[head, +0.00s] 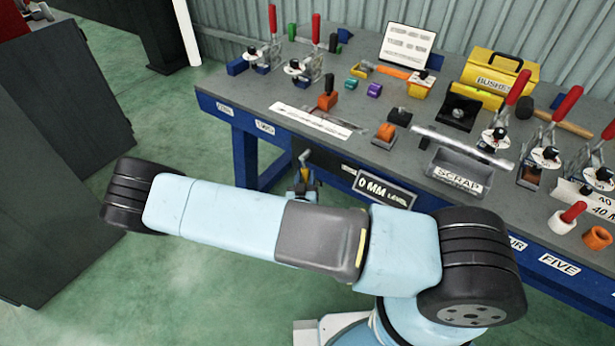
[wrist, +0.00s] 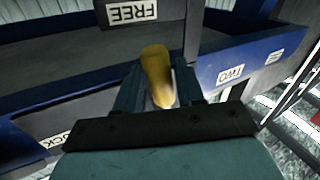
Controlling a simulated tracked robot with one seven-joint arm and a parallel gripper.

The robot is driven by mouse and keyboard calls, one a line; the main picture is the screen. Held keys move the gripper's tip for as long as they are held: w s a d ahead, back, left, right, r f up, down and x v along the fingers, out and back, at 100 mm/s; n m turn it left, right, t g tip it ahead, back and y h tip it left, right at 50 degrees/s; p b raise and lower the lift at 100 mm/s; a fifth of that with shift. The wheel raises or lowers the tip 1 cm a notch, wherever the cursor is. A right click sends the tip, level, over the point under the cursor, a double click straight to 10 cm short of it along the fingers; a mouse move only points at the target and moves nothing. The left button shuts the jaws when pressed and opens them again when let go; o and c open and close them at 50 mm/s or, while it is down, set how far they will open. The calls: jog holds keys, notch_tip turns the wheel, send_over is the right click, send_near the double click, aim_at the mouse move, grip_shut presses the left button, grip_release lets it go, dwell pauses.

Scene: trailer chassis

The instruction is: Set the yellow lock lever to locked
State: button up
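The yellow lock lever (wrist: 157,75) is in the middle of the wrist view, a rounded handle pointing between my fingers. My gripper (wrist: 160,88) has one finger on each side of the lever. The gaps are so narrow and dark that I cannot tell whether the fingers touch it. An upside-down FREE label (wrist: 132,12) is above the lever in the wrist view. A partly cut-off label (wrist: 54,140), seemingly LOCK, is at the lower left. In the head view my arm covers much of the area below the bench front.
The blue bench frame (head: 245,122) crosses close behind the lever, with a TWO label (wrist: 230,75) to its right in the wrist view. A 0 MM LEVEL sign (head: 385,188) hangs at the bench front. Toggle clamps, blocks and a scrap tray (head: 458,178) crowd the top. Dark cabinets stand left.

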jog(key=shift+w, duration=0.35)
jog(key=shift+c, duration=0.2)
grip_shut()
